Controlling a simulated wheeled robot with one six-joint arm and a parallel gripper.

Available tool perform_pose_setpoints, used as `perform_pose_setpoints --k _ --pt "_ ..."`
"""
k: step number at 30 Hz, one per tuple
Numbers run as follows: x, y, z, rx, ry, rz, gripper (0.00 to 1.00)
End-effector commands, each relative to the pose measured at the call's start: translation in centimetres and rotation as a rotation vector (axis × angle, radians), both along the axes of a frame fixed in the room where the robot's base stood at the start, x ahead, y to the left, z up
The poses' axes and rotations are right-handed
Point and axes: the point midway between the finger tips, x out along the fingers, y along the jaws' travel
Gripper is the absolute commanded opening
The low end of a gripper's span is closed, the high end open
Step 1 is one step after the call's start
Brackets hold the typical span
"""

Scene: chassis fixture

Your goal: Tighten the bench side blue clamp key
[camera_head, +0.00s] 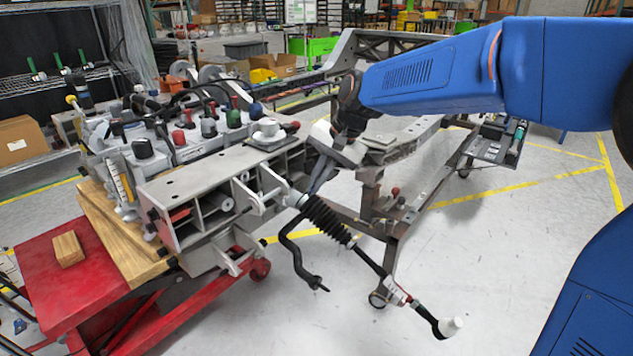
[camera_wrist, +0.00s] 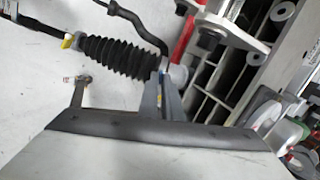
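In the head view, a row of coloured knobs stands on the grey fixture on the bench. A dark blue knob (camera_head: 255,109) is at its right end, beside a green knob (camera_head: 233,118). I cannot tell whether the blue one is the clamp key. My gripper (camera_head: 314,184) points down right of the fixture, above the inner end of a black ribbed boot (camera_head: 326,218). Its slim grey fingers are close together in the wrist view (camera_wrist: 163,90), near the boot's end. A small bluish patch shows between them; I cannot tell what it is. No clear grip is visible.
A grey beam (camera_head: 195,183) sits on the red cart (camera_head: 45,275), with a wood block (camera_head: 67,249) on the cart top. A rod (camera_head: 372,263) runs from the boot to a white-capped end. The chassis frame (camera_head: 410,195) stands behind my gripper.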

Motion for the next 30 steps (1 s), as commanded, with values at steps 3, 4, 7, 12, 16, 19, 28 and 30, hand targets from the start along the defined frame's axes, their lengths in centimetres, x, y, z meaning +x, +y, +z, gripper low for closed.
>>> perform_pose_setpoints --k 3,4,7,12,16,19,28,30 --pt "0.03 -0.07 0.02 0.016 0.02 -0.057 0.0" --pt "0.02 -0.06 0.02 0.02 0.024 -0.07 0.0" --pt "0.02 -0.06 0.02 0.03 0.037 -0.104 0.0" --pt "0.01 -0.07 0.02 0.04 0.05 -0.138 0.0" --pt "0.01 -0.07 0.02 0.043 0.053 -0.148 0.0" --pt "0.02 -0.06 0.02 0.043 0.054 -0.151 0.0" --pt "0.02 -0.08 0.02 0.043 0.054 -0.15 0.14" --pt "0.01 -0.07 0.02 0.043 0.054 -0.149 0.24"
